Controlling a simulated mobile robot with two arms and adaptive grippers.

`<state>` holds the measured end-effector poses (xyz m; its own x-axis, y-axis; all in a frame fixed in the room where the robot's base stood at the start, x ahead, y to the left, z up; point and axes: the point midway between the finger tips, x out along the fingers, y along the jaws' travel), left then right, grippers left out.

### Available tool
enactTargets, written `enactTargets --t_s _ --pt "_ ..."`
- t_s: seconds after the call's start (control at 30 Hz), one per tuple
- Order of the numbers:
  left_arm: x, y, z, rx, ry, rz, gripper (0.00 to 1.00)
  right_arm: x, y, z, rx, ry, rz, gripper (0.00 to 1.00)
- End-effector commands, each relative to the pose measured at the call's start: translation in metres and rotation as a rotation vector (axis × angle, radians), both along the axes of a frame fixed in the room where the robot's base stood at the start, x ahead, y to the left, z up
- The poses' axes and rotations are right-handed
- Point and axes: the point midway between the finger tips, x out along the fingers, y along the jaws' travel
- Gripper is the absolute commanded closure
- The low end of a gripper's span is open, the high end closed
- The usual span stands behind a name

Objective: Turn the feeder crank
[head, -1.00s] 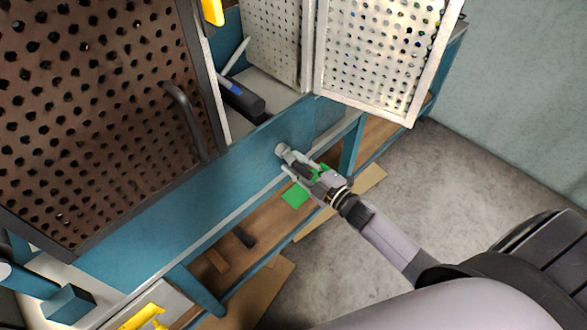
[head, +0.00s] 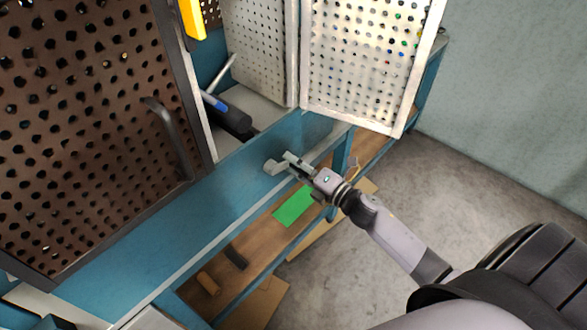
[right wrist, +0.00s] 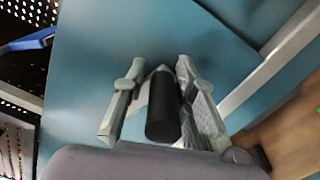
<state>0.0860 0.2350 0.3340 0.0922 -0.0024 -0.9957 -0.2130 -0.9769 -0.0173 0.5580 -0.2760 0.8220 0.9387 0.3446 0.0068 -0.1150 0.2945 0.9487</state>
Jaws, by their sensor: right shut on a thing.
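The feeder crank (head: 272,167) is a light grey arm on the blue front panel of the bench. It has a black cylindrical handle, which shows in the right wrist view (right wrist: 163,108). My right gripper (head: 292,162) is at the crank. In the right wrist view its two fingers (right wrist: 157,100) stand on either side of the black handle, shut on it. The grey crank arm is partly hidden behind the handle. My left gripper is not in view.
A brown perforated panel door with a dark handle (head: 170,138) stands at left. White perforated panels (head: 372,60) stand open above the crank. A green sheet (head: 294,207) lies on the wooden lower shelf (head: 255,232).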

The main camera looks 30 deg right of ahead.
Motion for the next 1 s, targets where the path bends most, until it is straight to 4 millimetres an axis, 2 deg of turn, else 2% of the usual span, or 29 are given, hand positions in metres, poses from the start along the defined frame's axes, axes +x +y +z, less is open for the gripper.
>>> enactTargets --t_s 0.03,0.43,1.0 --pt "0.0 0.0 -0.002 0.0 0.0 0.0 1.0 -0.003 0.003 -0.006 -0.045 -0.003 0.007 1.0" --pt "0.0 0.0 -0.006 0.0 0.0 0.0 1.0 -0.003 0.001 0.005 -0.264 -0.079 0.005 1.0" --pt "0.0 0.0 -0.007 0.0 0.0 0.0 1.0 -0.003 0.0 0.007 -0.32 -0.096 0.004 1.0"
